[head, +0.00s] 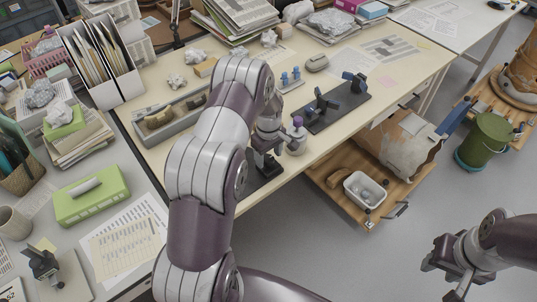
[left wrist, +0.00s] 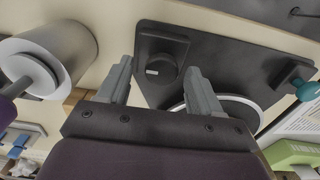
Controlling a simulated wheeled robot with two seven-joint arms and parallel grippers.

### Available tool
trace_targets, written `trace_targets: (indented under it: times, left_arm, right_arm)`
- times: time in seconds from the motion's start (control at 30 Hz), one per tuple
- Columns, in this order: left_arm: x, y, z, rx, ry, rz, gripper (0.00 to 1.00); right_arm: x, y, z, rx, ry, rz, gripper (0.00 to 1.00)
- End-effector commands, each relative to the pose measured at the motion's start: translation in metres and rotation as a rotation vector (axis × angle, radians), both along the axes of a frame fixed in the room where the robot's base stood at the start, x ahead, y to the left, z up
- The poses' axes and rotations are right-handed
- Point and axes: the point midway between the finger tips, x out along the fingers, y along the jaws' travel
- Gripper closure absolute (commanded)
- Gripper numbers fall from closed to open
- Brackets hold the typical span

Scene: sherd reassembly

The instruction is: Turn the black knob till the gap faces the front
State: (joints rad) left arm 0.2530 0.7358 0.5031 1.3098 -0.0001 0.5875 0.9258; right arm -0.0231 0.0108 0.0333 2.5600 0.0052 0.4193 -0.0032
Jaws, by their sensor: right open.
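The black knob (left wrist: 162,66) sits on a black base plate (left wrist: 225,55) in the left wrist view, with a small white mark on its side. My left gripper (left wrist: 160,82) is open, with one finger on each side of the knob's lower part in the picture. I cannot tell whether the fingers touch it. A pale ring (left wrist: 243,103) shows partly behind the right finger; I cannot make out a gap. In the head view my left gripper (head: 266,163) is over the black base, and my arm hides the knob. My right gripper (head: 455,262) is open and empty, over the floor.
A grey cylinder (left wrist: 62,45) is close beside the left finger. A purple-topped piece (head: 297,135) stands right of my left gripper. A black board with clamps (head: 335,108) lies further right. A grey tray (head: 165,122) and a green box (head: 90,195) are to the left.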

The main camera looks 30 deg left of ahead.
Motion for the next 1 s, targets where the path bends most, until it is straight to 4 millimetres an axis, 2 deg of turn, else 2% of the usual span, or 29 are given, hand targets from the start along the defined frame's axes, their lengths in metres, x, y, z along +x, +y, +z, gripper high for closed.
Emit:
trace_targets:
  times: [0.17,0.27,0.37,0.6,0.7,0.83,1.0]
  left_arm:
    - [-0.001,0.000,-0.001,-0.001,0.003,0.000,0.35]
    - [-0.001,0.000,0.005,-0.001,0.001,0.000,0.35]
    - [0.000,0.000,0.026,0.000,-0.002,0.000,0.35]
    - [0.000,0.000,0.090,0.000,-0.002,0.000,0.35]
    - [0.000,0.000,0.110,0.001,-0.001,0.000,0.35]
    - [-0.001,0.000,0.124,0.000,0.001,0.000,0.35]
    - [-0.001,0.000,0.127,0.000,0.002,0.000,0.35]
  right_arm:
    - [0.000,0.000,0.000,0.000,0.000,0.000,0.57]
    - [0.000,0.000,-0.001,0.000,0.000,0.000,0.57]
    - [0.000,0.000,-0.003,0.000,0.000,0.000,0.57]
    - [0.000,0.000,-0.008,0.000,0.000,0.000,0.57]
    - [0.000,0.000,-0.009,0.000,0.000,0.000,0.57]
    - [0.000,0.000,-0.009,0.000,0.000,0.000,0.57]
    - [0.000,0.000,-0.009,0.000,0.000,0.000,0.57]
